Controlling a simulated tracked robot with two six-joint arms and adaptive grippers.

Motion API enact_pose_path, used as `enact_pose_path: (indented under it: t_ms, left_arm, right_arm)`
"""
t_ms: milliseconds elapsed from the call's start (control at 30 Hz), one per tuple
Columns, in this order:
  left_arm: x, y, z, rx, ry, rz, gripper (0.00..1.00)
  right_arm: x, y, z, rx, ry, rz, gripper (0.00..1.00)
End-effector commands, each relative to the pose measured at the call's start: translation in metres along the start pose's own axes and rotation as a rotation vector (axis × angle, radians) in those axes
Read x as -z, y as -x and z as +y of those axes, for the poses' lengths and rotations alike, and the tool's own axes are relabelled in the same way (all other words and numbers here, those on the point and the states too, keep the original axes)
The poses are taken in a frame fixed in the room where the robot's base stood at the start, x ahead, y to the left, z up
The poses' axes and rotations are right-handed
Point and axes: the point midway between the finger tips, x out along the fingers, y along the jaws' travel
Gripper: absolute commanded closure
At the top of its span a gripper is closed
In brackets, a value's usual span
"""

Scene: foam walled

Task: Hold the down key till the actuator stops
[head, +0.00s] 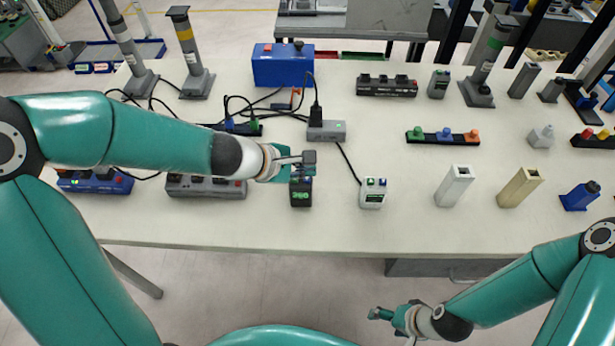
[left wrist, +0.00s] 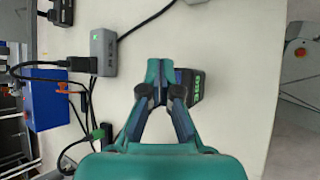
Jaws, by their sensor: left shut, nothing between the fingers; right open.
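A small black handset (head: 301,192) with a green lit display stands near the table's front edge. It also shows in the left wrist view (left wrist: 195,86), partly hidden by my fingers. My left gripper (head: 305,160) is shut and empty, with its fingertips over the handset's far end. I cannot tell whether they touch a key, and the key itself is hidden. Grey lifting columns stand at the back left, one with a yellow band (head: 186,42), and another with a green band (head: 490,60) stands at the right. My right gripper (head: 386,315) is open and empty, below the table's front edge.
A white handset (head: 373,193) with a green display stands to the right. A grey box (head: 327,131) with a plugged cable lies behind, near a blue box (head: 282,66). Cables run across the left. Pale blocks (head: 455,186) stand at the right. The front strip of table is clear.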

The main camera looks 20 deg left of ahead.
Motion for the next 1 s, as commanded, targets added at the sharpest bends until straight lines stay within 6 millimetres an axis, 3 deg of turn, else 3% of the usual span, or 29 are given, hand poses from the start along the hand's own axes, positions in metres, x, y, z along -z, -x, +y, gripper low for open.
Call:
enact_pose_path:
  t_ms: [1000]
  left_arm:
    - [0.005,-0.005,-0.005,-0.001,0.001,0.001,1.00]
  right_arm:
    - [0.000,-0.010,0.004,0.000,0.000,0.000,0.27]
